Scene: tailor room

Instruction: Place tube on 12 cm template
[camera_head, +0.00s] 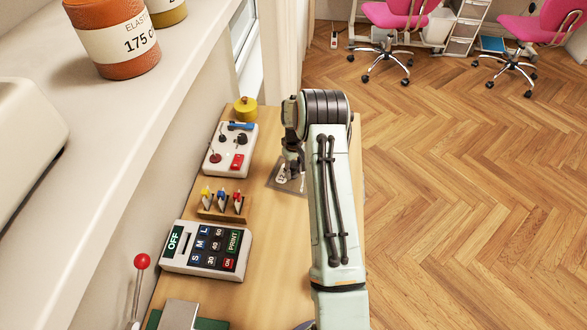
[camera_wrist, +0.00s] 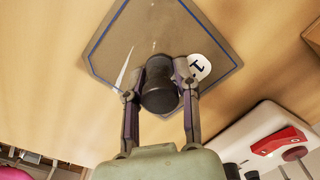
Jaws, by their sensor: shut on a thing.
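A dark, rounded cylindrical tube (camera_wrist: 160,88) sits between the fingers of my gripper (camera_wrist: 158,78) in the wrist view. The fingers press on it from both sides. Behind it lies a flat grey-brown template (camera_wrist: 112,52) with a blue border line and a round white label, partly covered by a finger. The tube appears over the template; whether it touches cannot be told. In the head view my gripper (camera_head: 291,165) points down over the template (camera_head: 274,183), and my arm hides part of it. The tube cannot be made out there.
Left of the template stand a white box with a red switch (camera_head: 231,148), a wooden holder with coloured pieces (camera_head: 222,207) and a button panel (camera_head: 206,250). A yellow round object (camera_head: 245,109) stands at the back. The wooden table (camera_head: 270,260) is bare beside my arm.

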